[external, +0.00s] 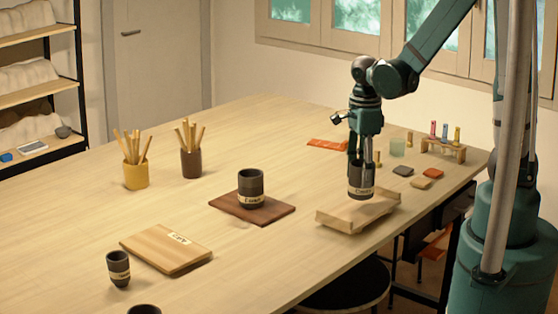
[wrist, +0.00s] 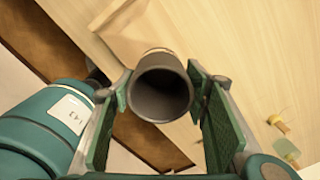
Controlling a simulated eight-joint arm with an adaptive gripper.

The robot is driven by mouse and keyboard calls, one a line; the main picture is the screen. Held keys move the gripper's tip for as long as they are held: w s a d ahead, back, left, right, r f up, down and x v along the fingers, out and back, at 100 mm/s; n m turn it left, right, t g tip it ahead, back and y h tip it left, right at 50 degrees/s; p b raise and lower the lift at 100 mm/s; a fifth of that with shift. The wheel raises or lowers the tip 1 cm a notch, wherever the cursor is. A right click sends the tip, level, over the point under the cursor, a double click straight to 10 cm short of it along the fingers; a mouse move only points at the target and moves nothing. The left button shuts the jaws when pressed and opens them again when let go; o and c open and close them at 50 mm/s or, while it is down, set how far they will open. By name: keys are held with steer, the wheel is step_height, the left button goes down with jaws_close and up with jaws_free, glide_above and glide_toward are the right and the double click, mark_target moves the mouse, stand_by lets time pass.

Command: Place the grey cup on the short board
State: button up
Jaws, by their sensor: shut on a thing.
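My gripper (external: 362,163) is shut on a dark grey cup (external: 360,182) with a pale label band. The cup is upright over a light wooden piece with raised edges (external: 335,219) near the table's right front edge; I cannot tell whether it touches it. In the wrist view the cup's open mouth (wrist: 162,96) shows between the two finger pads, empty inside. A light board with a label (external: 160,250) lies at the front left. A dark brown board (external: 278,211) bears another dark cup (external: 250,188). I cannot tell by sight which board is called short.
A small dark cup (external: 118,268) stands left of the light board, and another cup (external: 144,309) is cut off below. Yellow (external: 136,174) and brown (external: 191,163) pots hold sticks. Colored tiles (external: 421,183) and a small rack (external: 443,148) are at right. A stool (external: 350,289) stands in front.

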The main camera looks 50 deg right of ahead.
steer(key=shift+f, duration=0.1)
steer(key=shift+f, duration=1.75)
steer(key=shift+f+b, duration=0.2)
steer(key=shift+b, duration=0.15)
steer(key=o, duration=1)
steer(key=shift+r, duration=0.15)
steer(key=shift+r+p, duration=0.65)
steer(key=shift+r, duration=5.4)
steer(key=shift+r, duration=0.1)
